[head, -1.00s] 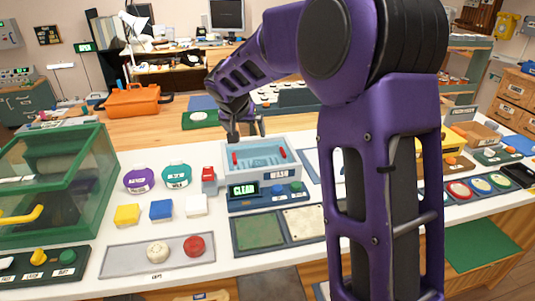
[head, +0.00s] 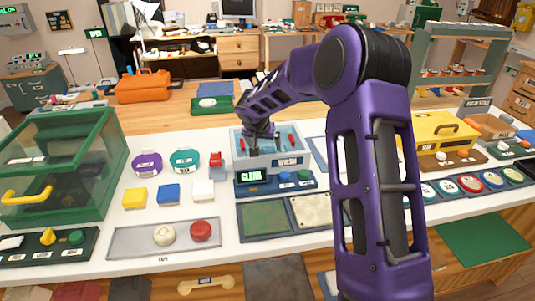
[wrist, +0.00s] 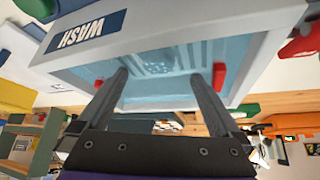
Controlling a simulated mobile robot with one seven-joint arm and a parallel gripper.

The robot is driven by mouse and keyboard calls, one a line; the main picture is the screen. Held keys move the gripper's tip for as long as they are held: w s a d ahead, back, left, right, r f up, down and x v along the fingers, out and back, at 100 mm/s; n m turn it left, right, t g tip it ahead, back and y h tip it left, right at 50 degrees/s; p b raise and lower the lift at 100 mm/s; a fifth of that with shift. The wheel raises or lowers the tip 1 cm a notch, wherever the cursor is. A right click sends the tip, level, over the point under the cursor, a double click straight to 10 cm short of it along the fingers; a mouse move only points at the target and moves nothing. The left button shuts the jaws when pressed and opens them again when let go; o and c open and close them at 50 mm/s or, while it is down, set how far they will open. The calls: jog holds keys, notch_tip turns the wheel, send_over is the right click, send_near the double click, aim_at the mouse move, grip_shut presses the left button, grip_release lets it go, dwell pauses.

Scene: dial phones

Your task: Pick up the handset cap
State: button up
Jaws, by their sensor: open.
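A cream round cap (head: 164,235) and a red round cap (head: 201,231) sit apart on a grey tray (head: 122,243) at the front of the white counter. I cannot tell which of them, if either, is the handset cap. My gripper (head: 262,146) is over the blue-lined WASH basin (head: 300,160), behind and to the right of that tray. In the wrist view my gripper (wrist: 168,76) is open, with its two fingers spread and nothing between them. The basin (wrist: 200,28) fills the space beyond the fingers, and I see no cap in it there.
A lit display box (head: 250,176) with buttons stands in front of the basin. Green and cream panels (head: 265,222) lie before it. Yellow, blue and white blocks (head: 168,193) stand left. A green glass case (head: 70,160) is at far left, and a yellow case (head: 440,132) at right.

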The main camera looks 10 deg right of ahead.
aim_at(267, 151)
jog(key=x, duration=0.4)
jog(key=shift+d+f, duration=0.15)
jog(key=shift+f, duration=0.15)
jog(key=c, duration=1.4)
